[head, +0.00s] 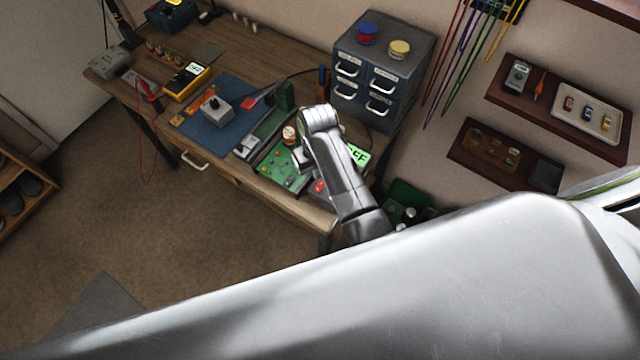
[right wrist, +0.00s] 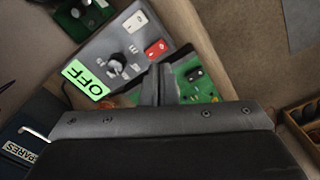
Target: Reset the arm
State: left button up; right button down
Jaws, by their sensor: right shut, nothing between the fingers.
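My right arm reaches over the workbench (head: 222,52), and its gripper (head: 299,163) hangs above the green circuit board (head: 272,172). In the right wrist view the two fingers (right wrist: 153,84) are together with nothing between them. A grey tuner box lies beside them; its black knob (right wrist: 117,67), white switch (right wrist: 136,21), red switch (right wrist: 157,48) and green "OFF" display (right wrist: 85,79) show there. In the head view my arm covers much of this box, but its display (head: 357,155) shows. The fingers cover part of the board (right wrist: 198,80). My left gripper is not in view.
A grey drawer cabinet (head: 385,55) with two spools on top stands at the bench's back. A blue mat (head: 215,112) with small items and a yellow multimeter (head: 186,81) lie to the left. Wall shelves (head: 480,135) hang at the right. Bare floor is in front.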

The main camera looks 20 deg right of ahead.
dwell(0.4)
